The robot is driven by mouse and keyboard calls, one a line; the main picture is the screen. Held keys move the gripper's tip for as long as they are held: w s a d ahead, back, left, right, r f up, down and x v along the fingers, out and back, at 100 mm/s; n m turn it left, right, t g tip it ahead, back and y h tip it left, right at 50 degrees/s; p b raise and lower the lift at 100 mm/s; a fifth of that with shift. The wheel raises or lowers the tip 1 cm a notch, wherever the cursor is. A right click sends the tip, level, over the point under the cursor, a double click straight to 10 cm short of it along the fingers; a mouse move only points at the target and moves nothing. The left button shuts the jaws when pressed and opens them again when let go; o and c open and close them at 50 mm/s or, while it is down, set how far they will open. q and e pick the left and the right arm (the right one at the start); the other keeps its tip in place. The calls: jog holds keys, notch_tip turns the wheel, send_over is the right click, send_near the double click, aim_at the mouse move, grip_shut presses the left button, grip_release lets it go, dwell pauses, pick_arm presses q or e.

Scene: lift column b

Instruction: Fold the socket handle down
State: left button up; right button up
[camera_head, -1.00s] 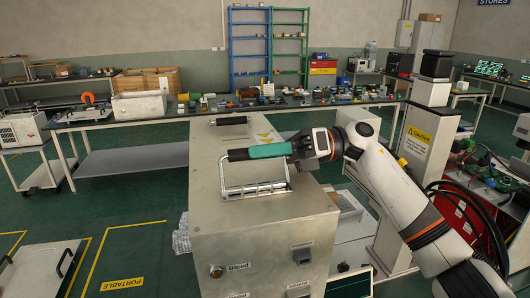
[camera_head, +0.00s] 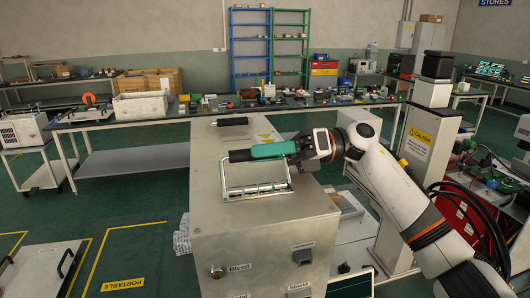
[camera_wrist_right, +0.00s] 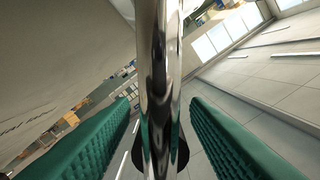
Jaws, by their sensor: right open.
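The socket handle (camera_head: 257,191) is a bright metal frame on top of a grey metal cabinet (camera_head: 265,240). Its side bars rise from the base towards my right gripper. My right gripper (camera_head: 268,151) has teal fingers pointing left, level with the top of the frame, with a black section at their left end. In the right wrist view a shiny bar (camera_wrist_right: 158,80) runs between the two open teal fingers (camera_wrist_right: 160,135), with a gap on each side. The fingers hide part of the handle's top in the head view. My left gripper is out of view.
A second black-gripped handle (camera_head: 232,121) lies at the back of the cabinet top. A long workbench (camera_head: 150,118) with many small items stands behind. A white column with a caution label (camera_head: 420,135) stands at the right.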

jog(key=shift+w+d, duration=0.15)
jog(key=shift+d, duration=0.2)
jog(key=b+v, duration=0.4)
jog(key=v, duration=0.7)
jog(key=shift+d, duration=0.15)
jog(key=shift+c, duration=0.3)
